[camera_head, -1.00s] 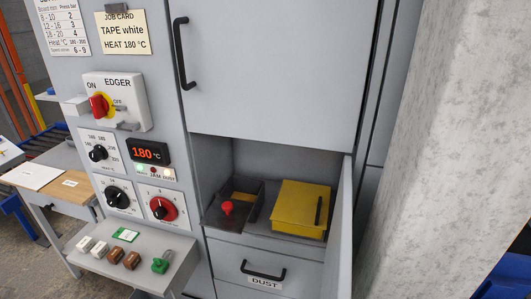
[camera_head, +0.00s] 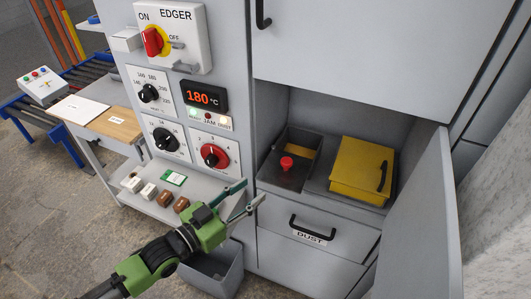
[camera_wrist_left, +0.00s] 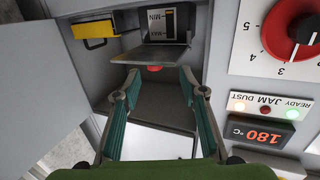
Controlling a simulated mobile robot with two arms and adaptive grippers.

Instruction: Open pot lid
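The pot (camera_head: 266,168) is a dark box in the open cabinet recess. Its dark lid (camera_head: 287,178) carries a red knob (camera_head: 286,163). The lid (camera_wrist_left: 150,55) also shows in the left wrist view, with the red knob (camera_wrist_left: 154,68) just under its edge. My left gripper (camera_head: 252,192) is open and empty in front of the recess, left of and below the knob. In the left wrist view the open fingers (camera_wrist_left: 159,74) point at the knob, which appears between the tips and apart from them. My right gripper is not in view.
A yellow box (camera_head: 361,170) with a black handle stands right of the pot. The open cabinet door (camera_head: 425,225) bounds the right side. A DUST drawer (camera_head: 310,226) is below. A control panel (camera_head: 205,75) and a ledge (camera_head: 150,208) with small blocks lie left.

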